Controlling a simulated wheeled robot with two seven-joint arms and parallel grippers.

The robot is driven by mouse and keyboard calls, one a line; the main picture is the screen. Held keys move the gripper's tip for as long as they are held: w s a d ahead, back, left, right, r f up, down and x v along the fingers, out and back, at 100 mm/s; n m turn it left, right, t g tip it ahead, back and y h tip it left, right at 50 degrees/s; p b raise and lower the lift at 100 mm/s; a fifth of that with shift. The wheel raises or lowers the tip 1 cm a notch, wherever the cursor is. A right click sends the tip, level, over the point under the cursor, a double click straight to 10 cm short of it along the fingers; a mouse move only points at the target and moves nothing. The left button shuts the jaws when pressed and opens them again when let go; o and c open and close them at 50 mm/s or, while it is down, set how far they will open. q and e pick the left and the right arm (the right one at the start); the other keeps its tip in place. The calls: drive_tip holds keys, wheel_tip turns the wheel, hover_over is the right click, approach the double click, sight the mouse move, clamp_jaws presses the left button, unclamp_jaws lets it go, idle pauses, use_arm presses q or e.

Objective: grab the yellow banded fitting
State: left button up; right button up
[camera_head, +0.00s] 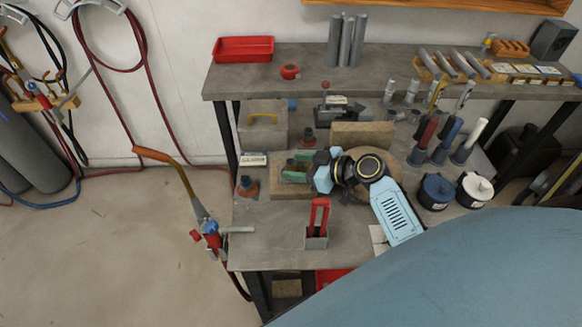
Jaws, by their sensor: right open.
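My right gripper (289,168) is over the middle of the bench, with its two green fingers apart and pointing left. A small dark reddish thing shows near the fingers, partly hidden; I cannot tell whether it lies between them or what band it has. Similar small fittings with reddish bases stand nearby, one behind the gripper (308,136) and one to its left (247,187). A slim yellow piece (436,96) stands among grey metal fittings at the back right. I cannot tell for sure which thing is the yellow banded fitting. My left gripper is not in view.
A red-handled tool in a grey holder (317,238) stands in front. The front left of the bench (268,222) is bare.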

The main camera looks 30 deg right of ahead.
drive_tip(key=shift+x, duration=1.1)
clamp_jaws()
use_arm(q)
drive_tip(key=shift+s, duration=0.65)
use_arm(e)
drive_tip(key=shift+r, duration=0.15)
